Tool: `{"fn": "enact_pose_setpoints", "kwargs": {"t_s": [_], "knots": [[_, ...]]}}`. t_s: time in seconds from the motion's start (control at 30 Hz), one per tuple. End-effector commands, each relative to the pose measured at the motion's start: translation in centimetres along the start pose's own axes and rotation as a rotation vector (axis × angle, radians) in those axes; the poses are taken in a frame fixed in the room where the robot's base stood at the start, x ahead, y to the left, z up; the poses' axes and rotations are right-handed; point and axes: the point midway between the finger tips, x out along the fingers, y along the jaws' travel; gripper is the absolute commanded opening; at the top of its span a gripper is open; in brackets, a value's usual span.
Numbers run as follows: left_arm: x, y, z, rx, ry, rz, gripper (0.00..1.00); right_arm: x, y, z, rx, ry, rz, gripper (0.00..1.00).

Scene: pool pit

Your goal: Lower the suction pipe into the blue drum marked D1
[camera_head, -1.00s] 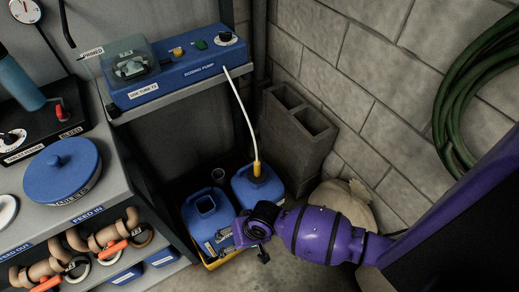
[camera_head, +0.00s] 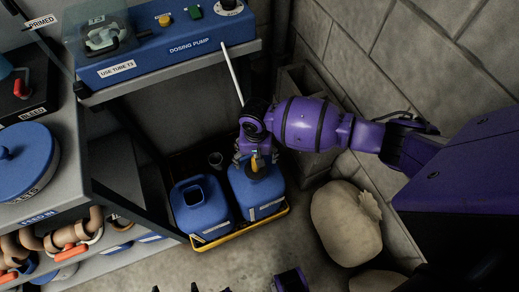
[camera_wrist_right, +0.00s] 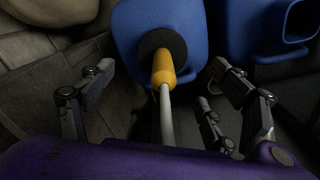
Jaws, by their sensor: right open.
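Two blue drums stand side by side: a left drum (camera_head: 201,207) with an open square mouth, and a right drum (camera_head: 262,196) with a round black mouth. I cannot read D1 on either. The yellow grip of the suction pipe (camera_wrist_right: 166,68) stands upright at the right drum's black mouth; its lower part is hidden. A white tube (camera_head: 232,75) runs from the grip up to the pump. My right gripper (camera_head: 256,158) is open around the grip, its fingers apart on both sides in the wrist view. Dark tips, perhaps my left gripper (camera_head: 192,289), show at the bottom edge.
The drums stand in a yellow tray (camera_head: 240,226). The blue dosing pump (camera_head: 165,45) sits on a shelf above them. A pale sack (camera_head: 345,222) and concrete blocks are to the right. Bare floor lies in front.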

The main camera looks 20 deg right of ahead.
Motion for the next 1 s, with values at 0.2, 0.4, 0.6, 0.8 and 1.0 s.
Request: {"fn": "enact_pose_setpoints", "kwargs": {"t_s": [0.2, 0.4, 0.6, 0.8, 1.0], "knots": [[0.3, -0.3, 0.8, 0.006, -0.009, -0.002, 0.66, 2.6, 0.1, 0.1, 0.002, -0.002, 0.003, 0.81], [0.5, -0.3, 1.9, 0.006, -0.026, -0.003, 0.66, 5.7, 0.0, 0.0, 0.001, -0.001, 0.002, 0.81], [0.5, -0.1, 2.3, 0.005, -0.032, -0.001, 0.66, 7.4, 0.0, 0.0, 0.000, 0.000, 0.001, 0.81], [0.5, -0.1, 2.0, 0.004, -0.027, -0.001, 0.66, 7.7, 0.0, 0.0, 0.000, 0.001, 0.000, 0.81], [0.7, 0.0, 1.7, 0.003, -0.022, 0.001, 0.66, 7.7, 0.0, 0.0, 0.000, 0.001, 0.000, 0.72]]}}
